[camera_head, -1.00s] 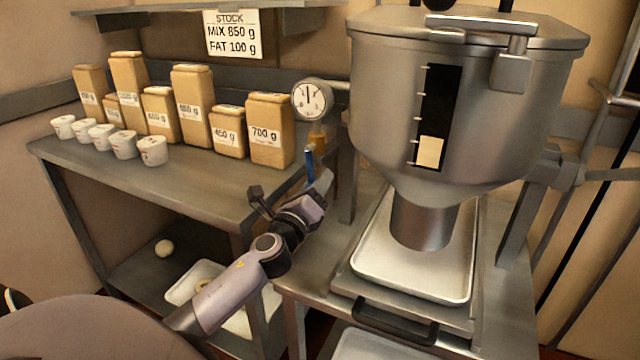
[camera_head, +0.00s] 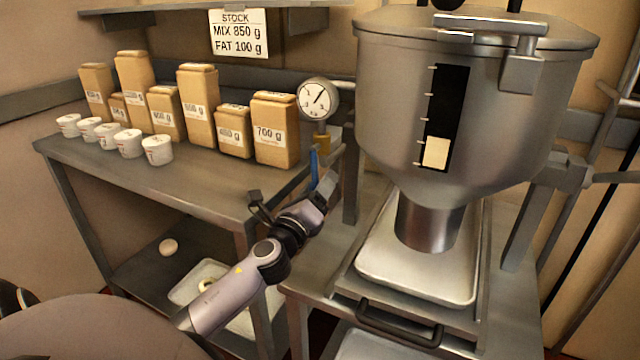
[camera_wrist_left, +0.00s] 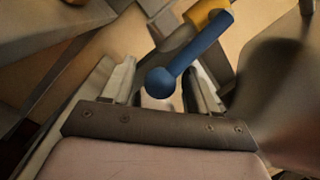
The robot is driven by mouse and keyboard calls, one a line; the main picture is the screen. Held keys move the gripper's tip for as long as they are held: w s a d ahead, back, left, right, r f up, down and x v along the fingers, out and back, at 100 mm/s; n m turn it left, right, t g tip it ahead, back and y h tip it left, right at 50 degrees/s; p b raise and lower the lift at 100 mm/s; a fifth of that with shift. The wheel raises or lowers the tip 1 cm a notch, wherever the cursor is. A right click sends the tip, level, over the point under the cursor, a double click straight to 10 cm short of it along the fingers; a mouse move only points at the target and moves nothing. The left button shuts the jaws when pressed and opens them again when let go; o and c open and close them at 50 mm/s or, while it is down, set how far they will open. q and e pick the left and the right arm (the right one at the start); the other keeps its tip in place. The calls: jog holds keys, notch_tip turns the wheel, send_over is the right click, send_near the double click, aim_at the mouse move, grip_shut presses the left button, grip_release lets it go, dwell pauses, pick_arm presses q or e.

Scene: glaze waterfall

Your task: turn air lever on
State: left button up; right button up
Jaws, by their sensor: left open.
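The air lever is a blue handle (camera_head: 314,166) below the yellow valve body (camera_head: 322,144) under the round gauge (camera_head: 319,98). In the head view it hangs nearly straight down from the valve. In the left wrist view the blue lever (camera_wrist_left: 198,54) ends in a round knob that shows between the two fingers. My left gripper (camera_head: 325,187) is open at the lever's lower end; it also shows in the left wrist view (camera_wrist_left: 162,85). I cannot tell whether a finger touches the lever. The gauge needle points up and right. My right gripper is not in view.
A large steel hopper (camera_head: 400,110) stands right of the lever above a white tray (camera_head: 375,262). Left of it a steel table (camera_head: 205,183) holds several tan packets (camera_head: 197,105) and white cups (camera_head: 129,143). A table post stands close beside the gripper.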

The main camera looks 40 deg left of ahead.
pick_arm(q)
jog(key=shift+b+v, duration=0.35)
jog(key=shift+v, duration=2.45)
